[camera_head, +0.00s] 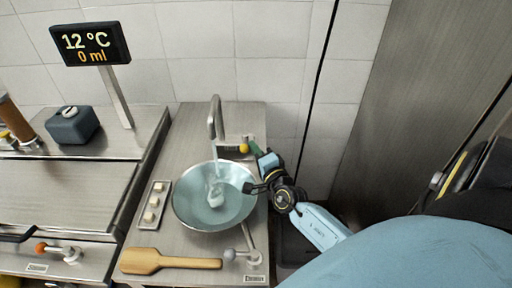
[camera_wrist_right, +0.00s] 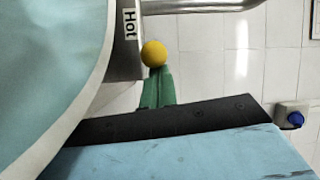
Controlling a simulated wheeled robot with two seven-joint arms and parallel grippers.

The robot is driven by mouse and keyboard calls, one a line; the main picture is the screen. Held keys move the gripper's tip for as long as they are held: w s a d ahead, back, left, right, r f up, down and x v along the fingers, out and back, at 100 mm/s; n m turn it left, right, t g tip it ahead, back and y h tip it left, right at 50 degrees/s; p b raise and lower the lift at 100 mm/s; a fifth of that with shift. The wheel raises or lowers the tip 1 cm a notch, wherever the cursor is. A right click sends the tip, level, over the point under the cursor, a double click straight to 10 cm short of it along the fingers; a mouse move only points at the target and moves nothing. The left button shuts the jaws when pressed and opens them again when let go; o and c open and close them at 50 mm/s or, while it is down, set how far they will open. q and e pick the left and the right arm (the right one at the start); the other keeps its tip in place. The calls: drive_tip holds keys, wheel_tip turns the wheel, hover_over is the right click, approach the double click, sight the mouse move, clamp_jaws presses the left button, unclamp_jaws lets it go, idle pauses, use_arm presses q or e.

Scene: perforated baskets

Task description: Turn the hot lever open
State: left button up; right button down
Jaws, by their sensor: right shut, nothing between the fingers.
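The hot lever with its yellow ball (camera_head: 244,148) is on the right of the faucet (camera_head: 215,122), behind the round basin. In the right wrist view the yellow ball (camera_wrist_right: 154,54) is next to a plate labelled "Hot" (camera_wrist_right: 130,24). My right gripper (camera_head: 255,147) is shut and empty, its green fingertips just right of the ball. In the right wrist view the green fingertips (camera_wrist_right: 157,88) are right at the ball's lower edge; I cannot tell whether they touch it. A thin stream runs from the spout into the basin. My left gripper is not in view.
A wooden spatula (camera_head: 170,262) lies in front, beside a grey-ball lever (camera_head: 231,254). A display (camera_head: 90,44) reads 12 °C and 0 ml. A tiled wall (camera_head: 265,50) stands close behind the faucet.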

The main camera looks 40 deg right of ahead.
drive_tip(key=shift+a, duration=0.2)
idle(0.3)
drive_tip(key=d, duration=0.4)
drive_tip(key=shift+s+d+r+b, duration=0.2)
drive_tip(key=shift+s+r+b, duration=0.05)
drive_tip(key=shift+r+b, duration=0.1)
drive_tip(key=s+a, duration=0.4)
drive_tip(key=s, duration=0.5)
drive_tip(key=shift+a+f, duration=0.25)
